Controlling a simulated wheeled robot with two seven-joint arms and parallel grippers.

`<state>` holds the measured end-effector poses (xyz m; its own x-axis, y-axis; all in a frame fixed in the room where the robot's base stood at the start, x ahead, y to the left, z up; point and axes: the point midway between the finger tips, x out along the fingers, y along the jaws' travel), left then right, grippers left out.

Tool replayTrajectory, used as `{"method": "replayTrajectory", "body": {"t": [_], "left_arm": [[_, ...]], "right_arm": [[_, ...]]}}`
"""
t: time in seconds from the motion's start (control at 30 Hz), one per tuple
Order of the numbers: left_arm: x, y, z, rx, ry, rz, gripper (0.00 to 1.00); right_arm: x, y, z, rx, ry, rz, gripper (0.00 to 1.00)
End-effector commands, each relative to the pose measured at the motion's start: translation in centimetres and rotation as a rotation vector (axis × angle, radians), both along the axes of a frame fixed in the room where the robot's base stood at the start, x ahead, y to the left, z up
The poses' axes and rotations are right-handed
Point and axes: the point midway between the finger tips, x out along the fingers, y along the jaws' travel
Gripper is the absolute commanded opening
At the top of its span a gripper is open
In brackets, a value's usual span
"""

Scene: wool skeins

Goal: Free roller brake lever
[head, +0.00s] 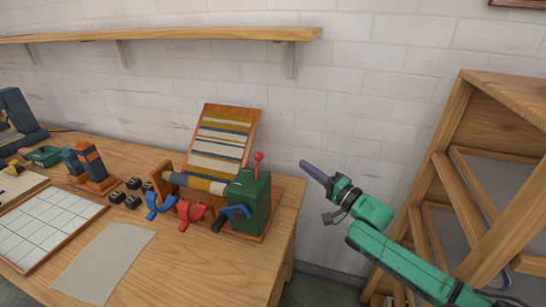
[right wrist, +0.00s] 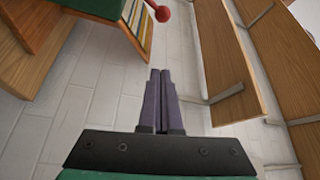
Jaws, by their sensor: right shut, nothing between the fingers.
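A roller machine stands on the wooden table, with a striped yarn roller (head: 200,183) and a green end housing (head: 250,200). A thin lever with a red ball knob (head: 259,157) rises from the top of the housing. The red knob also shows at the top of the right wrist view (right wrist: 161,13). A blue crank with a dark grip (head: 234,214) is on the housing's front. My right gripper (head: 305,166) is shut and empty, in the air right of the red knob and apart from it. Its closed fingers show in the right wrist view (right wrist: 160,75). My left gripper is out of view.
A sample board (head: 228,138) with coloured strips leans behind the roller. A blue hook (head: 158,206) and a red hook (head: 191,214) sit at the machine's front. A wooden rack (head: 455,140) stands at the right. A shelf (head: 200,35) runs along the wall above.

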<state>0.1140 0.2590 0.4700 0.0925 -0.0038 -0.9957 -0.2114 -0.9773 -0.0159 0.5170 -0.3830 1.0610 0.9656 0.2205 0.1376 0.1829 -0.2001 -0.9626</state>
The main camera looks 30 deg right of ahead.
Motion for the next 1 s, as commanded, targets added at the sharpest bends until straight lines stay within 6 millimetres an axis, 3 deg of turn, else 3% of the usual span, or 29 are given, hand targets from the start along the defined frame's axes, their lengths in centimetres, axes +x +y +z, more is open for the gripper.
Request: {"method": "replayTrajectory", "body": {"t": [0.53,0.73,1.0], "left_arm": [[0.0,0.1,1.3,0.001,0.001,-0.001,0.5],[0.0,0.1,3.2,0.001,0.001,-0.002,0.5],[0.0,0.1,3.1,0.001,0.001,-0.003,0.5]], "right_arm": [[9.5,2.1,1.7,-0.002,-0.002,-0.002,0.0],[9.4,5.4,0.9,0.002,0.002,-0.001,0.0],[9.4,6.0,0.4,-0.003,0.002,-0.001,0.0]]}}
